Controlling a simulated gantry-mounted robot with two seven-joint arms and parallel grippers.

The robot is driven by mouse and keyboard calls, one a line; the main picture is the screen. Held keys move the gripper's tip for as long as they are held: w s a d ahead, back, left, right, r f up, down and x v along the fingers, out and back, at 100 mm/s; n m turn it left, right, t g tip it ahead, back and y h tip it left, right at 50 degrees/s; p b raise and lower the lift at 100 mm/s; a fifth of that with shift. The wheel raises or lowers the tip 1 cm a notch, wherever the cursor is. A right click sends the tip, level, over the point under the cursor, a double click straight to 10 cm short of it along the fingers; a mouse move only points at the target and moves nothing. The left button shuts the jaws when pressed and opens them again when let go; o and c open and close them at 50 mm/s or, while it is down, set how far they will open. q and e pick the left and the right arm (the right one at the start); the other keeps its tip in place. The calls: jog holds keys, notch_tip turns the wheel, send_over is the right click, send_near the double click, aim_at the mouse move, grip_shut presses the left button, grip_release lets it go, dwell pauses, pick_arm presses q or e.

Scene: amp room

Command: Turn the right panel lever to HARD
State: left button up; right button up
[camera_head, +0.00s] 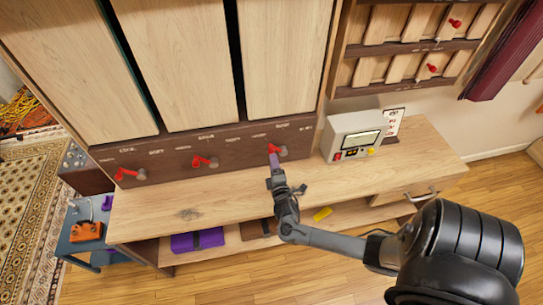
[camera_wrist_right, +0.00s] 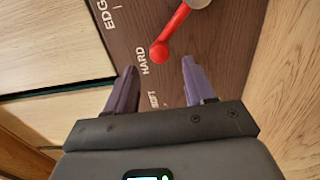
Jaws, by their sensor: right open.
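The right panel lever (camera_head: 277,150) is red and sits at the right end of the dark wooden panel (camera_head: 230,151). In the right wrist view the lever's red ball end (camera_wrist_right: 159,52) lies close beside the printed word HARD (camera_wrist_right: 145,63), and its shaft slants up to a grey pivot (camera_wrist_right: 197,3). My right gripper (camera_head: 274,157) is open. Its two purple fingers (camera_wrist_right: 160,67) stand on either side of the ball's line, with the ball at or just past the fingertips. No contact with the lever is visible. My left gripper is not in view.
Two other red levers, left (camera_head: 130,173) and middle (camera_head: 205,161), are on the same panel. A grey box with a screen (camera_head: 352,135) stands on the wooden bench (camera_head: 190,208) to the right. A purple box (camera_head: 197,240) lies on the shelf below. The bench top is mostly clear.

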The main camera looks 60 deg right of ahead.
jog(key=shift+v, duration=1.05)
